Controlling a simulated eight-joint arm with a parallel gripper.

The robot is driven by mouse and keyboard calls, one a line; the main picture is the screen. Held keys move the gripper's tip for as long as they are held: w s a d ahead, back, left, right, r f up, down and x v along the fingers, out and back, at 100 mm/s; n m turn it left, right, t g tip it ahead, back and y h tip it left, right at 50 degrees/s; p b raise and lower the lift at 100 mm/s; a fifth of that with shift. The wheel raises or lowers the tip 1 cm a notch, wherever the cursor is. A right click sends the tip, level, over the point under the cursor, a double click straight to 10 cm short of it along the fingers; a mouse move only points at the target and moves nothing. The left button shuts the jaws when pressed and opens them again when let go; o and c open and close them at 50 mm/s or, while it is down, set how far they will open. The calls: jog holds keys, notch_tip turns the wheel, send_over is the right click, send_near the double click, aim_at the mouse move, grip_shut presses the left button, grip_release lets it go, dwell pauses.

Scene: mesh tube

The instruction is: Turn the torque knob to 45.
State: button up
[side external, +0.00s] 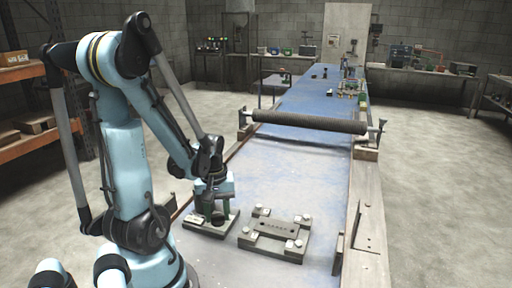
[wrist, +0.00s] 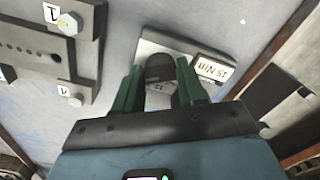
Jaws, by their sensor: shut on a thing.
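The torque knob (wrist: 160,68) is a dark round knob on a pale plate in the wrist view. My gripper (wrist: 158,88) has its two green fingers on either side of the knob and is shut on it. A display beside the knob (wrist: 212,70) shows upside down in this view and seems to read 15 Nm. In the side view, my gripper (side external: 211,212) points down over the knob's base plate (side external: 197,222). The knob is mostly hidden there by the fingers. Its pointer and scale marks are too small to read.
A grey plate with corner bolts (side external: 275,233) lies just right of the knob's base on the blue-grey table (side external: 290,175). Its labelled bolts show at left in the wrist view (wrist: 68,22). A long dark mesh tube (side external: 310,122) spans the table farther back.

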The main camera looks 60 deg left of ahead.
aim_at(218, 216)
dwell(0.4)
jog(key=o, duration=1.1)
jog(key=shift+c, duration=0.2)
jog(key=shift+r, duration=0.1)
notch_tip(218, 216, up, 12)
dwell(0.3)
jog(key=w+d+m+t, duration=0.3)
jog(key=w+d+m, duration=0.2)
jog(key=d+m, duration=0.2)
jog(key=w+d+m+t, duration=0.4)
jog(key=w+d+m, duration=0.2)
jog(key=d+m, duration=0.2)
jog(key=shift+w+d+r, duration=0.15)
jog(key=shift+w+d, duration=0.05)
jog(key=shift+d, duration=0.95)
